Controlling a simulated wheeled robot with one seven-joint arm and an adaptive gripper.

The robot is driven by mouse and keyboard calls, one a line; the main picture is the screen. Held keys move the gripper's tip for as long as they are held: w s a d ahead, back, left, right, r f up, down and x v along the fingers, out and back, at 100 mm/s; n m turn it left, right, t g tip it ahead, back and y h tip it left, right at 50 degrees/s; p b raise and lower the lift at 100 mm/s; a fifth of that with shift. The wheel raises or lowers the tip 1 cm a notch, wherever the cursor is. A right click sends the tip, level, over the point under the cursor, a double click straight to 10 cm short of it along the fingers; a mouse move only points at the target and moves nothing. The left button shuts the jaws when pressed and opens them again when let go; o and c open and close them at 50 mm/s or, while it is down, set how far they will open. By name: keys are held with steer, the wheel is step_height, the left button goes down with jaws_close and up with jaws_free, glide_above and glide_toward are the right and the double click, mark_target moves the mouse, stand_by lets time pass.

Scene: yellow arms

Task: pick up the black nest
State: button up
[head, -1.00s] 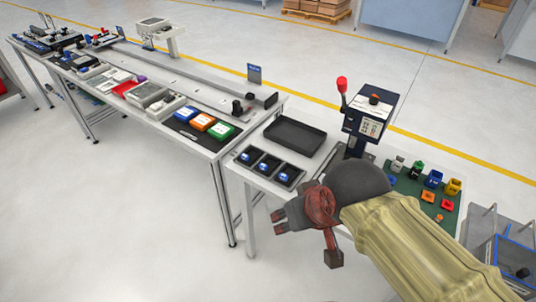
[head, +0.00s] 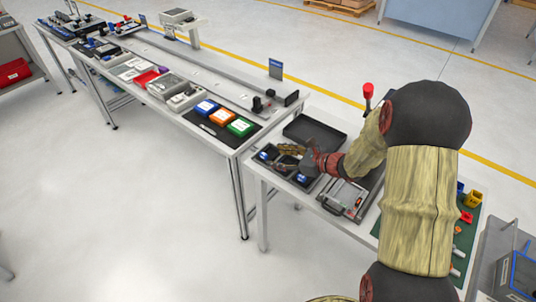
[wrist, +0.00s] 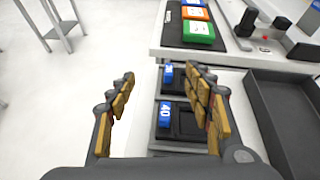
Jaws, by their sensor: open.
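Black square nests with blue tags stand in a row on the near left part of the white bench. In the wrist view, one nest (wrist: 188,124) with a blue tag reading 40 lies right of centre, and another nest (wrist: 180,85) lies beyond it. In the head view the row is partly hidden by my gripper (head: 284,158), with one nest (head: 304,182) showing in front. My gripper is open and empty above the row. In the wrist view its right finger covers part of the nests, and its left finger is over the floor beside the bench. I cannot tell which nest is meant.
A large black tray (head: 318,131) lies behind the nests. A grey fixture (head: 343,198) is to their right. A press with a red-knobbed lever (head: 368,92) stands behind my arm.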

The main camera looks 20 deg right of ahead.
mark_target(268, 158)
steer(key=shift+w+d+f+m+t+h, duration=0.3)
steer(key=shift+w+d+f+m, duration=0.4)
steer(key=shift+d+f+m, duration=0.25)
steer(key=shift+b+x, duration=0.3)
steer(key=shift+x, duration=0.55)
steer(key=b+x, duration=0.2)
steer(key=x, duration=0.3)
steer(key=shift+w+a+f, duration=0.15)
steer(key=shift+a, duration=0.25)
steer(key=shift+c, duration=0.5)
steer(key=c, duration=1.1)
jaws_close()
